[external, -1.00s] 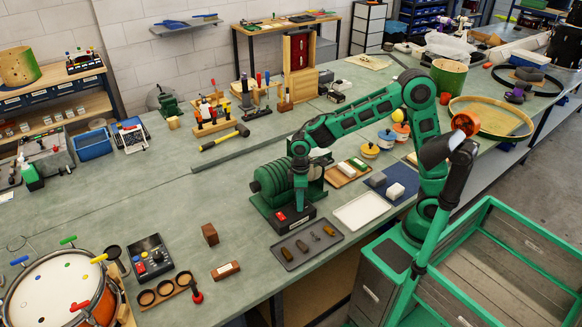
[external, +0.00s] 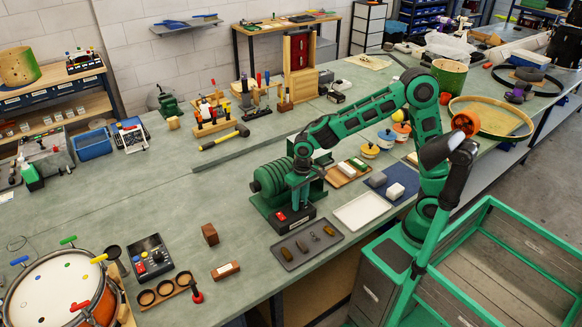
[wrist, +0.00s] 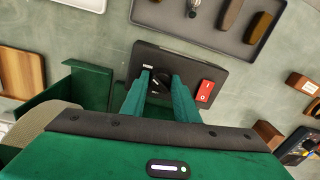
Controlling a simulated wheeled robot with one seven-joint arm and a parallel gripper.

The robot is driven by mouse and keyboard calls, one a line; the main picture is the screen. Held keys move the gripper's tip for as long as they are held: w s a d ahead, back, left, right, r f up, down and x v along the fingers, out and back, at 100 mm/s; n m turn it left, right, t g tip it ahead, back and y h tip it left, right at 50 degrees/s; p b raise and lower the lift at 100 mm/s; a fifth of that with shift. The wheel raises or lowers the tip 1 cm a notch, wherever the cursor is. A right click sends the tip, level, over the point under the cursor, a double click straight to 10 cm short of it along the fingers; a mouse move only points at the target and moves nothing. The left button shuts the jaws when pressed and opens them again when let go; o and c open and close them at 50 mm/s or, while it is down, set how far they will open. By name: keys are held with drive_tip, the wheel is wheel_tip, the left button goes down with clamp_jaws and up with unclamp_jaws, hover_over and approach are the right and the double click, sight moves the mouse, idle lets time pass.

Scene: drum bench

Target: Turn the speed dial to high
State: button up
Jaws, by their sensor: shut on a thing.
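The speed dial (wrist: 159,81) is a black round knob with a pale pointer mark on a dark control box (wrist: 175,58). In the wrist view my gripper (wrist: 160,82) has its two green fingers on either side of the dial, shut on it. A red rocker switch (wrist: 205,91) sits on the same box, to the right of the dial. In the external view the box (external: 292,222) is at the front of a green ribbed machine (external: 272,178), and my gripper (external: 300,205) points down onto it. The fingers hide part of the dial, and I cannot read its setting.
A dark tray (external: 306,244) with small parts lies just in front of the box. A white tray (external: 362,211) is to its right. A wooden block (external: 210,234) stands to the left. The bench left of the machine is mostly clear.

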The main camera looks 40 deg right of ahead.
sight(301, 203)
drive_tip(key=shift+w+m, duration=0.2)
drive_tip(key=shift+m, duration=0.3)
drive_tip(key=o, duration=1.1)
drive_tip(key=shift+s, duration=0.1)
drive_tip(key=shift+c, duration=0.2)
wheel_tip(301, 203, up, 11)
drive_tip(key=shift+d, duration=0.3)
